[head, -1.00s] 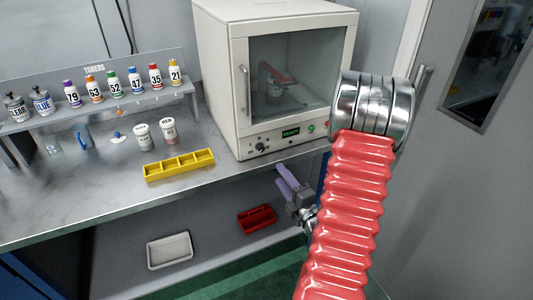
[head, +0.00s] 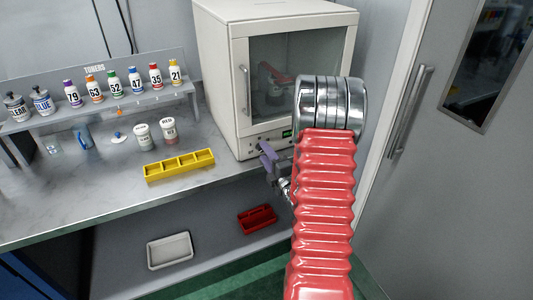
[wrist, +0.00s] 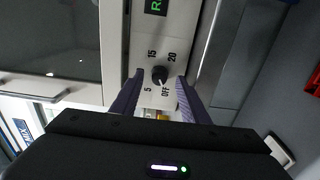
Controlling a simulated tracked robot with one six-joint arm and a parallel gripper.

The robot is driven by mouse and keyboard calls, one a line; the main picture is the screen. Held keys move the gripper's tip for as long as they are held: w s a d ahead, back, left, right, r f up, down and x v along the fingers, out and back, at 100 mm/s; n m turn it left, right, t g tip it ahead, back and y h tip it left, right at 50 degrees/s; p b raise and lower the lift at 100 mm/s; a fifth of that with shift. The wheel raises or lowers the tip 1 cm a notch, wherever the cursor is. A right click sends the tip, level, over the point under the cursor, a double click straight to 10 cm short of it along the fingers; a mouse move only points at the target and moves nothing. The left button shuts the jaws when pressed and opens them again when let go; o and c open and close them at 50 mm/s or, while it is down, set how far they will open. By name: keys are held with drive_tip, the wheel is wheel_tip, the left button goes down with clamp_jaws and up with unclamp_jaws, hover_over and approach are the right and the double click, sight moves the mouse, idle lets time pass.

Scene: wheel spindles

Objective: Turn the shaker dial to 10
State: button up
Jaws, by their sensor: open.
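The shaker is a cream cabinet (head: 222,70) with a dark glass door on the bench. In the wrist view its small black dial (wrist: 159,74) sits on the white panel, with 5, 15, 20 and OFF printed around it. I cannot read a 10; the left finger may cover it. A pale mark on the dial seems to face OFF, but it is small. My gripper (wrist: 158,96) is open, with one purple finger on each side of the dial, not visibly touching it. In the head view my gripper (head: 268,156) is at the front panel and hides the dial.
A green-lit display (wrist: 156,5) is beside the dial. A yellow tray (head: 180,166), two jars and a rack of toner bottles (head: 113,92) stand left on the bench. A red tray (head: 257,218) and a white tray (head: 170,250) lie on the shelf below.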

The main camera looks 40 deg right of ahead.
drive_tip(key=shift+w+d, duration=0.1)
drive_tip(key=shift+w, duration=0.3)
